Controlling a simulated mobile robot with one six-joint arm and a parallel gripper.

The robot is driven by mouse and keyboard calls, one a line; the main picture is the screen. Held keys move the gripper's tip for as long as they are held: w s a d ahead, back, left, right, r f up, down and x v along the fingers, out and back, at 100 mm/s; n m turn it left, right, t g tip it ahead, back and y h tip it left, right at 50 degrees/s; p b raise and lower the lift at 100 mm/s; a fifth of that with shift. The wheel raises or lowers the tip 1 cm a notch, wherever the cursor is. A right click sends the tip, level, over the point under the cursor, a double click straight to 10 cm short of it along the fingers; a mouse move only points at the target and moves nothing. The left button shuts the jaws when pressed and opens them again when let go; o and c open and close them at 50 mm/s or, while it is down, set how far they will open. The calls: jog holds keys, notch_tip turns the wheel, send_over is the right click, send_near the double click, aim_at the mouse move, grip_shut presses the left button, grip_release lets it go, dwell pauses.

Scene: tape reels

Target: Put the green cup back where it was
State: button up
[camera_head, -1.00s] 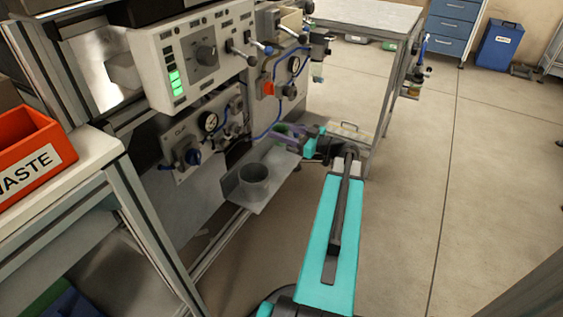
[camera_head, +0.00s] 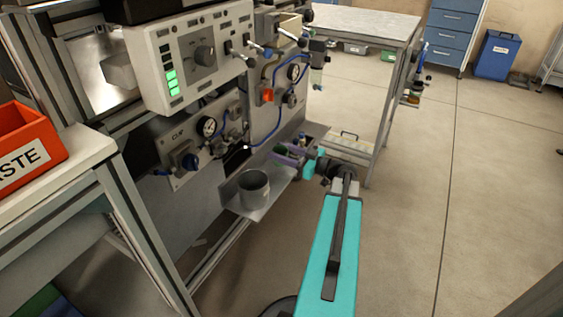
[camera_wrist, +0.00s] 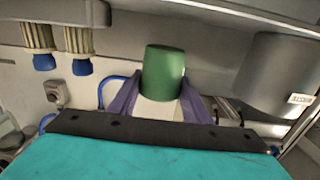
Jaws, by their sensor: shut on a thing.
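The green cup (camera_wrist: 163,72) stands upright in the picture between the two purple fingers of my gripper (camera_wrist: 160,98) in the wrist view. The fingers are shut on it, one on each side. In the head view my gripper (camera_head: 291,154) is near the far end of the grey metal shelf (camera_head: 268,203), beyond the grey cup there. The green cup is mostly hidden by the gripper in that view. Whether its base touches the shelf cannot be told.
A grey cup (camera_head: 254,190) stands on the shelf; a labelled grey cylinder (camera_wrist: 271,75) is close on the right in the wrist view. Blue-tipped fittings (camera_wrist: 78,45) hang at upper left. The machine panel (camera_head: 190,60) rises behind the shelf. Open floor (camera_head: 410,200) lies right.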

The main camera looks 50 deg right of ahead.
jog(key=shift+f+b, duration=0.7)
jog(key=shift+f, duration=1.2)
jog(key=shift+f, duration=0.1)
jog(key=o, duration=1.1)
jog(key=shift+o, duration=0.2)
jog(key=shift+s, duration=0.3)
jog(key=shift+s+d+r+p, duration=0.2)
jog(key=shift+s+p, duration=0.15)
jog(key=p+v, duration=0.4)
jog(key=v, duration=0.6)
jog(key=shift+s, duration=0.35)
